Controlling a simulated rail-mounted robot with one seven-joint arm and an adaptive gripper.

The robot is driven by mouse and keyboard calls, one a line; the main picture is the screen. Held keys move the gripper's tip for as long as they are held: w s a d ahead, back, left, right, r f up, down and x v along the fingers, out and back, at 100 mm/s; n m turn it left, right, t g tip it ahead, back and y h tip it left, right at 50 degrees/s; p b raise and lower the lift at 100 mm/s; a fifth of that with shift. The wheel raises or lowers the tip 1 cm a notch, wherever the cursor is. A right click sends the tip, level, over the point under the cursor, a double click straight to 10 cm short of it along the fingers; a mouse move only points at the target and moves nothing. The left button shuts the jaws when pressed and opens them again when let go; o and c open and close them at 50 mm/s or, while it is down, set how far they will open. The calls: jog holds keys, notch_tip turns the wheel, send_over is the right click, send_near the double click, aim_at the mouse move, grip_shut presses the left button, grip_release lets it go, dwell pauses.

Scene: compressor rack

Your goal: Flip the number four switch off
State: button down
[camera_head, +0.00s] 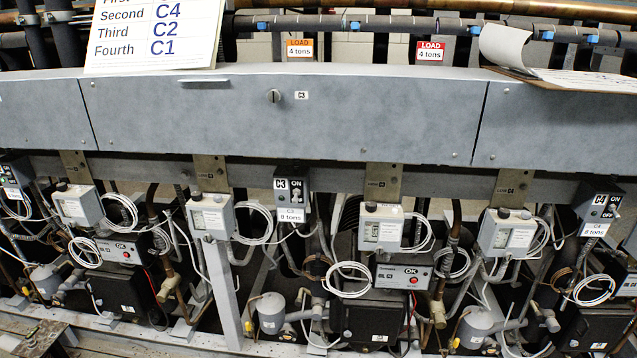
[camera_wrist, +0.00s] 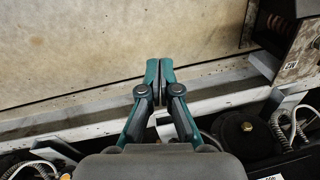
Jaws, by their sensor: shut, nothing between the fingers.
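The C4 switch box (camera_head: 603,203) is dark, with ON and OFF marks and an "8 tons" tag below it, at the far right of the head view. Its lever is too small to tell which way it is set. My gripper (camera_wrist: 160,68) shows in the wrist view, with its green and grey fingers closed together and empty. It is in front of a plain beige surface (camera_wrist: 80,50). My gripper is not in the head view, and no switch box is recognisable in the wrist view, so its distance from C4 cannot be told.
The C3 switch box (camera_head: 291,190) hangs near the middle. A long grey panel (camera_head: 380,115) runs above the switches. Grey control boxes (camera_head: 507,232), looped white cables (camera_head: 349,280) and pipes crowd the rack. The wrist view shows a pale rail (camera_wrist: 75,128) and a dark round part (camera_wrist: 241,135).

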jog(key=s+a+f+n+g, duration=0.1)
jog(key=s+a+g, duration=0.4)
jog(key=s, duration=0.6)
jog(key=s+a+n+g+h, duration=0.1)
jog(key=s+a+g, duration=0.3)
jog(key=s, duration=0.7)
jog(key=s+a+f+n+g, duration=0.1)
jog(key=s+a+g, duration=0.4)
jog(key=s, duration=0.7)
jog(key=w+r+t+p, duration=0.3)
jog(key=r+p, duration=0.5)
jog(key=p, duration=0.4)
jog(key=w+r+t+p, duration=0.3)
jog(key=w+r+p, duration=0.2)
jog(key=r+p, duration=0.3)
jog(key=p, duration=0.4)
jog(key=shift+r+t+p, duration=0.3)
jog(key=shift+p, duration=0.1)
